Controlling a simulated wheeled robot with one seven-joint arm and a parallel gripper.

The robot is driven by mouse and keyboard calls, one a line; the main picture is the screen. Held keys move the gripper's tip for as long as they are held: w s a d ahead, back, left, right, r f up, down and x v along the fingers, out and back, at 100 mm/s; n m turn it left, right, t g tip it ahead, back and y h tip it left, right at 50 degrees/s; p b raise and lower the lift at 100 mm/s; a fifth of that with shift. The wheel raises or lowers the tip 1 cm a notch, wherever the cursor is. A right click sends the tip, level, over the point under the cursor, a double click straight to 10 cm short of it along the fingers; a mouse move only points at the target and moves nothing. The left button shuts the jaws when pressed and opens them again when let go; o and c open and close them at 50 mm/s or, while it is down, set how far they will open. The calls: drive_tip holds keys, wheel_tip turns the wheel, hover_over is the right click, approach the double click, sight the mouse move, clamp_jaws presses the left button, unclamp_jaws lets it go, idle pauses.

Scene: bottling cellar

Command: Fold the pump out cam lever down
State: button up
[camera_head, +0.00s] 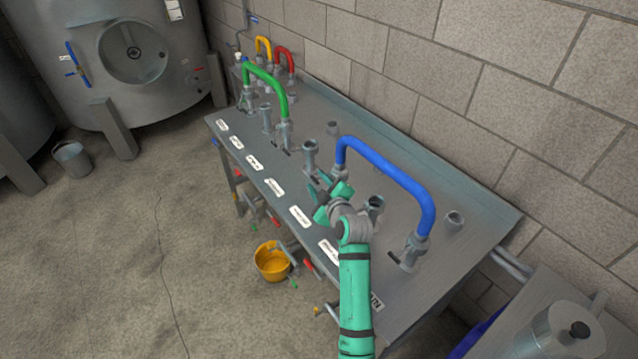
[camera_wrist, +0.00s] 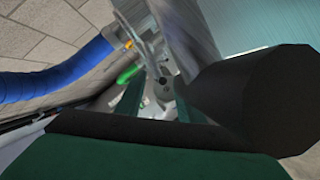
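My gripper (camera_head: 329,202) is over the manifold bench, with its two green fingers apart. I cannot make out a cam lever clearly, nor whether a finger touches one. The labels along the bench front are too small to read, so I cannot tell which port is pump out.
The bench (camera_head: 310,240) carries several grey ports. A green hose (camera_head: 268,78), a yellow hose (camera_head: 264,45) and a red hose (camera_head: 285,56) arch at its far end. A yellow bucket (camera_head: 271,262) stands on the floor. A block wall (camera_head: 480,80) runs behind.

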clamp_jaws()
drive_tip(key=shift+f, duration=0.1)
